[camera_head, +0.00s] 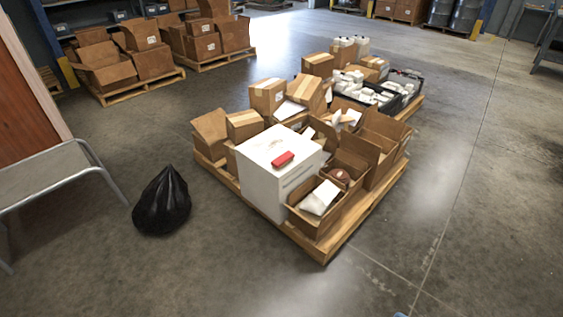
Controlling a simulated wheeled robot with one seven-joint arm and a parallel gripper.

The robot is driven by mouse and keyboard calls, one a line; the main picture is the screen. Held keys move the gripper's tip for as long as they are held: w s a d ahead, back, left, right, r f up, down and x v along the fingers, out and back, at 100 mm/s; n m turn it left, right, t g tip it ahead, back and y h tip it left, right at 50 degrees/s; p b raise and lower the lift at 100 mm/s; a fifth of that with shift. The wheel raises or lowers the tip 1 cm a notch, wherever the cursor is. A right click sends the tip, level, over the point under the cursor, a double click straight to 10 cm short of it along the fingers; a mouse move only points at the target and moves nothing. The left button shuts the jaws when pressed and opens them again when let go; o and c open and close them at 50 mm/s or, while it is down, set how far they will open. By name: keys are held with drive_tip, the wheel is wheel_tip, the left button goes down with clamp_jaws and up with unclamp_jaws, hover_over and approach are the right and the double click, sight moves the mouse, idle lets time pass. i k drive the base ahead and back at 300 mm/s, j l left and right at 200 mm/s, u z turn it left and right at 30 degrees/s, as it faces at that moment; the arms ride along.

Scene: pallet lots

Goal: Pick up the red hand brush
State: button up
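A small red object (283,159), which looks like the red hand brush, lies on top of a white box-like cabinet (262,177). It is too small to make out bristles or handle. The cabinet stands at the near left corner of a wooden pallet (325,247) in the middle of the view. Nothing covers the red object from above.
Open cardboard boxes (317,207) crowd the pallet right of and behind the cabinet. A black bag (162,203) stands on the floor to the left, near a grey bench (50,172). Another loaded pallet (140,88) is at back left. Floor in front and right is clear.

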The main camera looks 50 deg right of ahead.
sight(283, 160)
drive_tip(key=z, duration=0.5)
drive_tip(key=i+j+z, duration=0.2)
drive_tip(key=z, duration=0.15)
drive_tip(key=i+j+z, duration=0.5)
drive_tip(key=j+z, duration=0.2)
drive_tip(key=i+j, duration=0.15)
drive_tip(key=j, duration=0.2)
drive_tip(key=i+j+z, duration=0.1)
drive_tip(key=j, duration=0.3)
drive_tip(key=i+j, duration=0.25)
drive_tip(key=j, duration=0.15)
drive_tip(key=i+j+z, duration=0.1)
drive_tip(key=j, duration=0.25)
drive_tip(key=i+j, duration=0.15)
drive_tip(key=j, duration=0.25)
drive_tip(key=i+j, duration=0.15)
drive_tip(key=j, duration=0.25)
drive_tip(key=i+j+z, duration=0.1)
drive_tip(key=j, duration=0.3)
